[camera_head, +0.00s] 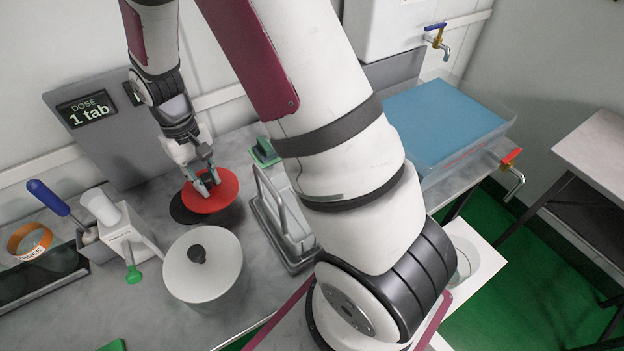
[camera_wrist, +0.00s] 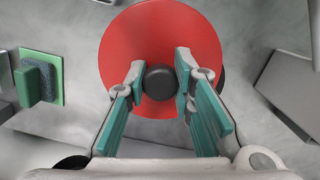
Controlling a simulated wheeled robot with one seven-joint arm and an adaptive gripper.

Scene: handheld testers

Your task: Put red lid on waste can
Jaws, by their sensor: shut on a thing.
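The red lid (camera_head: 222,192) is a flat disc with a dark round knob (camera_wrist: 160,82). My gripper (camera_head: 207,181) is shut on that knob, and the lid sits just beyond the fingertips in the wrist view (camera_wrist: 135,45). In the head view the lid is over the back part of the counter; whether it touches anything below is unclear. A black round shape (camera_head: 183,210) shows under its left edge. A white round can (camera_head: 205,285) with a white, black-knobbed top stands in front. I cannot tell which container is the waste can.
A grey caddy (camera_head: 283,225) stands right of the lid, with a green sponge (camera_head: 264,152) behind. A dose sign (camera_head: 90,110) stands at the back left. A white dispenser (camera_head: 120,228) and blue-handled tool (camera_head: 48,197) are left. A blue-filled basin (camera_head: 440,122) is at right.

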